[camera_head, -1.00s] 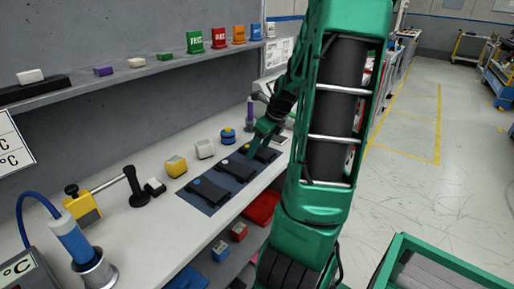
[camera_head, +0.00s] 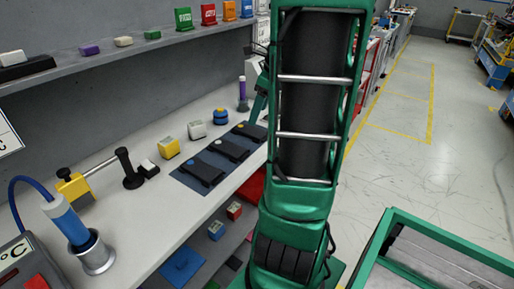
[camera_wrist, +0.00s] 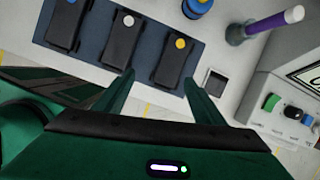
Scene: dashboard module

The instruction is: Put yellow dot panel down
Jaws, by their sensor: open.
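The yellow dot panel (camera_wrist: 173,62) is a dark panel with a yellow dot at one end. It lies on the dark blue mat (camera_wrist: 87,40) beside the white dot panel (camera_wrist: 121,45) and the blue dot panel (camera_wrist: 66,25). In the head view the yellow dot panel (camera_head: 250,130) is the farthest of the three on the mat (camera_head: 187,180). My gripper (camera_wrist: 158,85) is open and empty in the wrist view, with its fingers apart near the yellow dot panel's near end. In the head view my arm hides most of the gripper.
A control box with knobs (camera_wrist: 290,105) is farther right.

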